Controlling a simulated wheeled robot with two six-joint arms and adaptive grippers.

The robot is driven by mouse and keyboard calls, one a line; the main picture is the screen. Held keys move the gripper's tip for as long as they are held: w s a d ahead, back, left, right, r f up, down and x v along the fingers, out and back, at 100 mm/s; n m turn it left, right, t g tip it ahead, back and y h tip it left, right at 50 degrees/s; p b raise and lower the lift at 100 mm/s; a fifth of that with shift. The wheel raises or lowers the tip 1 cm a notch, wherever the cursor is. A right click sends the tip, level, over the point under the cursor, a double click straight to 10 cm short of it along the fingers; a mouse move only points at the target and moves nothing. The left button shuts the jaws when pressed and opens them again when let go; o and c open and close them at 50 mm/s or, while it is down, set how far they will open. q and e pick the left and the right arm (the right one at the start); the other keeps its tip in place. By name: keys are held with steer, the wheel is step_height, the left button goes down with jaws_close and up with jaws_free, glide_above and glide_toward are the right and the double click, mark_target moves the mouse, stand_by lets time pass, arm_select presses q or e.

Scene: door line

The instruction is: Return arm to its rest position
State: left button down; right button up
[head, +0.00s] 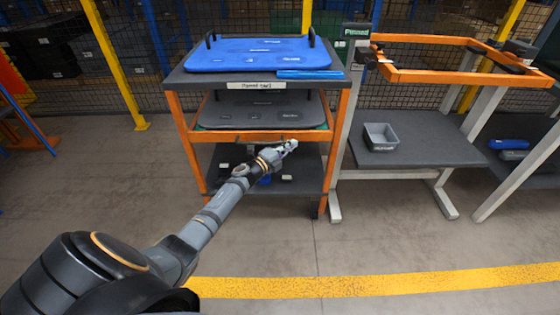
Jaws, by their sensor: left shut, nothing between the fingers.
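My left arm comes in from the lower left and reaches toward the orange-framed cart (340,112). My left gripper (291,145) is shut and empty, at the end of the outstretched arm. In the picture it lies in front of the cart, between the middle and lower shelves. How far it is from the cart is hard to tell. My right arm and gripper are not in view.
A blue panel (250,54) lies on the cart's top and a dark panel (260,110) on its middle shelf. To the right, a grey bin (381,137) stands on a low shelf beneath an orange frame (460,78). Open floor (110,190) lies left of the cart.

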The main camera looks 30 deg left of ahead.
arm_select(q)
steer(key=f+v, duration=0.1)
steer(key=v, duration=0.5)
steer(key=shift+a+f, duration=0.15)
steer(key=shift+a, duration=0.15)
steer(key=shift+s, duration=0.1)
